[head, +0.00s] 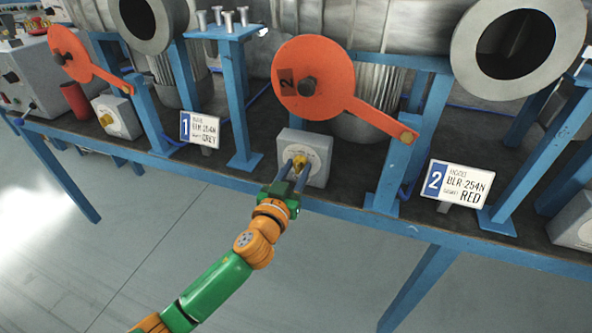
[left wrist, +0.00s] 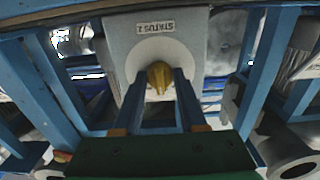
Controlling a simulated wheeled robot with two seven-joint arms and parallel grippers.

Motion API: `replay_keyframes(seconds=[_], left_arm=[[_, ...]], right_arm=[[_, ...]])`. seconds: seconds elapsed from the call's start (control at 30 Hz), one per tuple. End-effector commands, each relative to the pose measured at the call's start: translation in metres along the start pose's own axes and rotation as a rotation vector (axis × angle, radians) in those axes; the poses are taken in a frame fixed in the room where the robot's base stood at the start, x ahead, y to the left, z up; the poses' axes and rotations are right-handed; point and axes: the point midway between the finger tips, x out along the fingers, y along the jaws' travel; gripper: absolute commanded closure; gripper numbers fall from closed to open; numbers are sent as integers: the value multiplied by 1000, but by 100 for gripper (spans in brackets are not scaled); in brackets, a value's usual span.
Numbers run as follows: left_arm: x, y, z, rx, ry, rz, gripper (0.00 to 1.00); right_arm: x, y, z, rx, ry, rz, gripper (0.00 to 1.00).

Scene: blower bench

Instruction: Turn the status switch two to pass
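The status switch two is a grey box (head: 316,144) with a round white dial and a yellow knob (head: 300,161), below the red-orange lever disc marked 2. In the left wrist view the box (left wrist: 199,42) is labelled STATUS 2, upside down, and the yellow knob (left wrist: 160,76) shows between my fingertips. The dial's markings are too small to read. My left gripper (head: 294,171) reaches the knob with one finger on each side; it also shows in the left wrist view (left wrist: 160,82). Whether the fingers press on the knob is unclear. My right gripper is not in view.
The blue-framed bench (head: 235,182) carries the blowers. The orange lever (head: 360,108) slopes down right of the switch. A sign marked 2, RED (head: 457,184) and a sign marked 1, GREY (head: 200,130) stand near the front edge. Another switch box (head: 117,118) stands left.

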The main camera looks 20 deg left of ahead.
Motion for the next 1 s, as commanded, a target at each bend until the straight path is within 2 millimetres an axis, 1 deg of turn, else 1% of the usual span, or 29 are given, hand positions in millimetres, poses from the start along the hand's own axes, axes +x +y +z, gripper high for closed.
replay_keyframes(seconds=[0.03,0.07,0.1,0.13,0.37,0.57,1.0], left_arm=[[0,0,0,0,-1,-2,78],[0,-1,0,0,-1,-2,86],[0,-1,0,0,-1,-2,97],[0,-1,0,0,-1,-2,100],[0,-1,0,14,-1,-2,100],[0,-1,0,96,-2,-3,100],[0,-2,-1,458,-2,-3,100]], right_arm=[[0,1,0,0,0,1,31],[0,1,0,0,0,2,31],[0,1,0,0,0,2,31],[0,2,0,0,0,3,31],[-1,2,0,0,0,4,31],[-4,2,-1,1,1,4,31],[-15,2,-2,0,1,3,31]])
